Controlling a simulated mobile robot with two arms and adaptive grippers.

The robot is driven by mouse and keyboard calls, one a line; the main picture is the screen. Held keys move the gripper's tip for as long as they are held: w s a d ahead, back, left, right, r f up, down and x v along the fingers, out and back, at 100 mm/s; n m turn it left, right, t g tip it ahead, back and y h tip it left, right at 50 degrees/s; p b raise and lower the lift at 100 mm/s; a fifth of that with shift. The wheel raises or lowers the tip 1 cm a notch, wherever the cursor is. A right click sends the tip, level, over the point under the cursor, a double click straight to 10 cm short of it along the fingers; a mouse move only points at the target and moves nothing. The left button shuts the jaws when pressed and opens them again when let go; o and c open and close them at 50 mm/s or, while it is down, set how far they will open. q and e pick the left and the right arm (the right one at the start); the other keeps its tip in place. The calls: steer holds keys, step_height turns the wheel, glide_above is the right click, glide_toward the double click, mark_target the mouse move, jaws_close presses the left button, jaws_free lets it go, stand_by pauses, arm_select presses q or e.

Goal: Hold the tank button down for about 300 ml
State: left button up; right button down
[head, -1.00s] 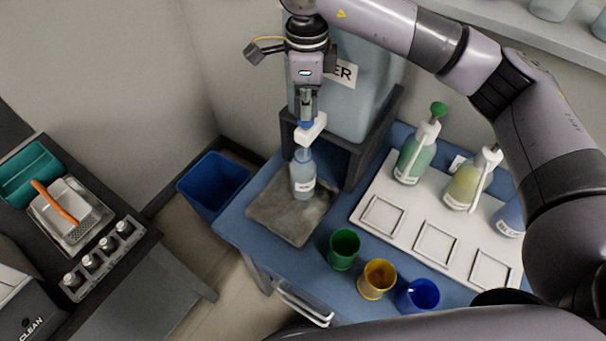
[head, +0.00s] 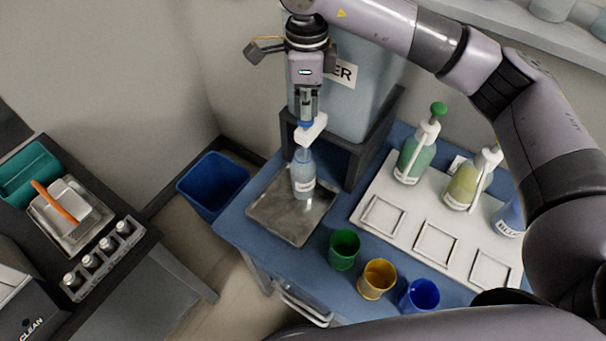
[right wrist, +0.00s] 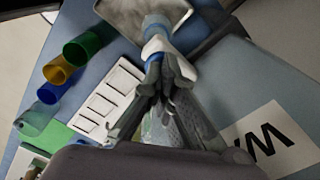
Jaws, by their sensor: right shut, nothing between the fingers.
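The water tank (head: 362,90) stands on a dark stand (head: 375,145) at the back of the blue table. Its white tap (head: 312,130) sticks out at the front, with a blue button (head: 306,122) on top. My right gripper (head: 307,116) is shut and empty, pointing down with its fingertips at the button. In the right wrist view the shut fingers (right wrist: 163,72) are over the blue button (right wrist: 154,58) and white tap (right wrist: 157,44). A clear labelled bottle (head: 303,180) stands upright under the tap on a grey tray (head: 285,222). The liquid level is hard to read. My left gripper is not in view.
Green (head: 344,249), yellow (head: 376,279) and blue (head: 418,295) cups stand at the table's front. Pump bottles (head: 416,155) stand on a white board (head: 409,222) at the right. A blue bin (head: 213,185) is left of the table.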

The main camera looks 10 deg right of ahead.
steer(key=shift+r+p, duration=1.5)
steer(key=shift+r, duration=2)
